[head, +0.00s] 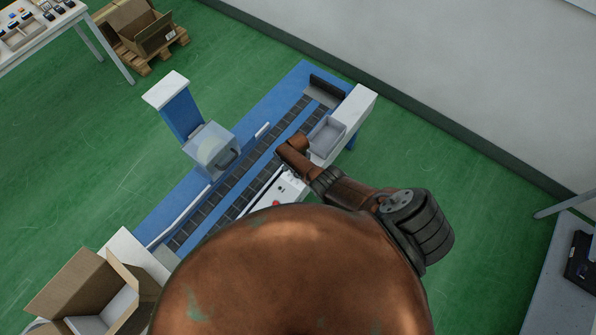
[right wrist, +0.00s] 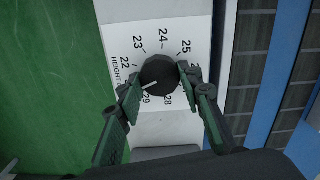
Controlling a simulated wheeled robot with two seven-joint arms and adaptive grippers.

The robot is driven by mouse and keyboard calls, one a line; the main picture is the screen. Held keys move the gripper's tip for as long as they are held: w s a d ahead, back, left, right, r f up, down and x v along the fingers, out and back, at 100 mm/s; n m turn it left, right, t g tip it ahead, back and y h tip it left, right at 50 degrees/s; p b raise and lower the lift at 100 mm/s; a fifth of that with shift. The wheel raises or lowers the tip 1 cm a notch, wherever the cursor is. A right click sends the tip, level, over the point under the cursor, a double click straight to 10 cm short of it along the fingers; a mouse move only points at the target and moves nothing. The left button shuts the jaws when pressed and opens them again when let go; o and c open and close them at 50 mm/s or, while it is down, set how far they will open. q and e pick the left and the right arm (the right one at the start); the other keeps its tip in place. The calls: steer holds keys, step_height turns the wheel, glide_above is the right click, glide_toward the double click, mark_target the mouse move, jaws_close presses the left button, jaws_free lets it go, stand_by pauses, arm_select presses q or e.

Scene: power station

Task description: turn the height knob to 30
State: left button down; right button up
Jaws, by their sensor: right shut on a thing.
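The height knob (right wrist: 158,76) is a round black knob on a white panel in the right wrist view. Printed numbers around it include 22, 23, 24, 25, 28 and 29. Its white pointer line aims to the lower left, just past 29 on the side toward 22. The number at the pointer's end is hidden by the left finger. My right gripper (right wrist: 161,84) has a dark green finger on each side of the knob and is shut on it. In the head view my arm hides the knob and this gripper. My left gripper is not in view.
A blue conveyor machine (head: 163,216) with dark rollers stands on the green floor. It carries a clear-covered unit (head: 211,151) and a grey tray (head: 325,137). An open cardboard box (head: 75,290) is at the lower left. A grey table (head: 562,285) is at the right.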

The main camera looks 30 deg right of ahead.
steer(key=shift+s+m, duration=0.15)
steer(key=shift+m, duration=0.15)
steer(key=o, duration=1)
steer(key=shift+o, duration=0.6)
steer(key=shift+a+r, duration=0.2)
steer(key=shift+r, duration=0.35)
step_height(320, 180, up, 11)
steer(key=shift+d, duration=0.15)
